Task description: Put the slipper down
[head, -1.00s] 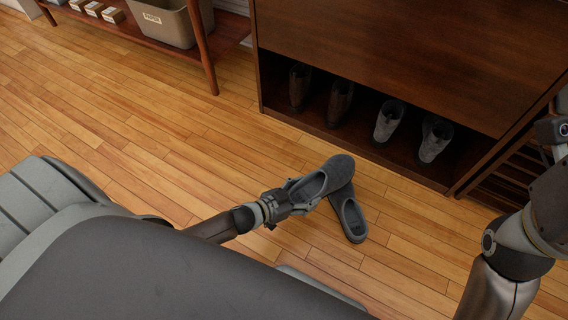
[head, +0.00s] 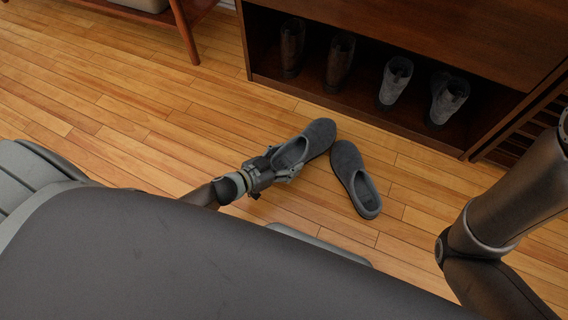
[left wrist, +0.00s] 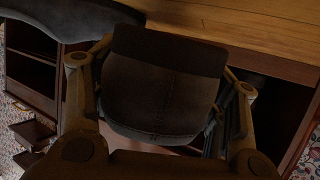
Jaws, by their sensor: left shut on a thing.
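My left gripper (head: 279,168) is shut on a dark grey slipper (head: 318,138), gripping it at the heel end, with the toe pointing away up and to the right. In the left wrist view the heel of the held slipper (left wrist: 165,95) fills the space between the fingers. A second, matching slipper (head: 350,168) lies on the wooden floor just right of the held one, with a small gap between them. I cannot tell whether the held slipper touches the floor. My right gripper is outside both current views; only my right arm shows at the right.
A dark wooden cabinet (head: 420,30) stands ahead, its low open bay holding brown boots (head: 340,60) and grey shoes (head: 396,80). A wooden rack (head: 186,30) stands at the upper left. Wooden floor (head: 130,110) is clear to the left and between the slippers and cabinet.

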